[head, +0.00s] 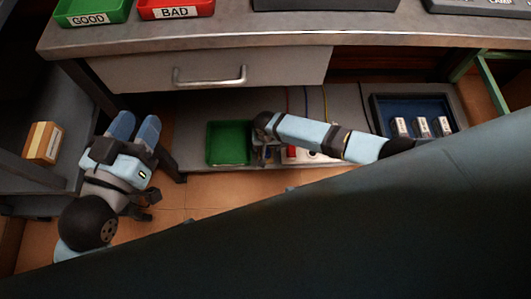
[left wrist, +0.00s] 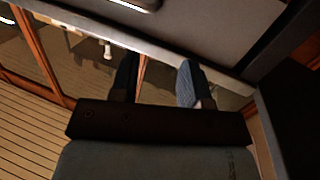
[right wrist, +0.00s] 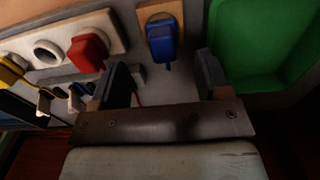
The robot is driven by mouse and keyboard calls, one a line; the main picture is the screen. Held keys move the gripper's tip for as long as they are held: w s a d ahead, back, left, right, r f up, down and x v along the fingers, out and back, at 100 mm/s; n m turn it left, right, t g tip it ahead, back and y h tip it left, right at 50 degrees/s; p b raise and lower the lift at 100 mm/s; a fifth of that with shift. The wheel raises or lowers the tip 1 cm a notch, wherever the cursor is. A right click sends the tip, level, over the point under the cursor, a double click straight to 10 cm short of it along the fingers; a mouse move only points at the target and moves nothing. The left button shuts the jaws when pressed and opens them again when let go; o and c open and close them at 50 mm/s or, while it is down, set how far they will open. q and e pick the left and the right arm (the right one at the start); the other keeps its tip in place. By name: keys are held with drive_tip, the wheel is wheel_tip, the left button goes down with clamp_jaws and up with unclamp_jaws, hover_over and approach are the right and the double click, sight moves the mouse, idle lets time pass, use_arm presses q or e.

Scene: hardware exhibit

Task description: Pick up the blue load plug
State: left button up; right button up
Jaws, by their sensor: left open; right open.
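The blue load plug (right wrist: 162,36) sits in a socket on a small wooden block in the right wrist view. My right gripper (right wrist: 162,68) is open, with one finger on each side of the view and the plug ahead between them, near the fingertips. I cannot tell whether they touch it. In the head view my right gripper (head: 266,150) is over the lower shelf beside the green tray and hides the blue plug. My left gripper (head: 134,128) is open and empty, left of the shelf in the head view.
A red plug (right wrist: 88,52), an empty white socket (right wrist: 47,53) and a yellow plug (right wrist: 10,72) lie left of the blue plug. A green tray (head: 228,143) is close on the other side. A drawer (head: 210,70) overhangs the shelf. A dark blue tray (head: 413,100) holds several small items.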

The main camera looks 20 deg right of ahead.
drive_tip(key=f+b, duration=0.3)
drive_tip(key=f, duration=0.1)
drive_tip(key=shift+w+f+b, duration=0.15)
drive_tip(key=shift+w+b, duration=0.05)
drive_tip(key=shift+b, duration=0.15)
drive_tip(key=shift+f+b, duration=0.3)
drive_tip(key=shift+f, duration=0.2)
use_arm(q)
drive_tip(key=w+m, duration=0.1)
drive_tip(key=w+a+m+t, duration=0.1)
drive_tip(key=shift+a+r+m+h, duration=0.15)
drive_tip(key=shift+r+m+h, duration=0.2)
drive_tip(key=shift+m+h, duration=0.05)
use_arm(e)
drive_tip(key=shift+a, duration=0.1)
drive_tip(key=shift+c, duration=0.4)
drive_tip(key=c, duration=0.9)
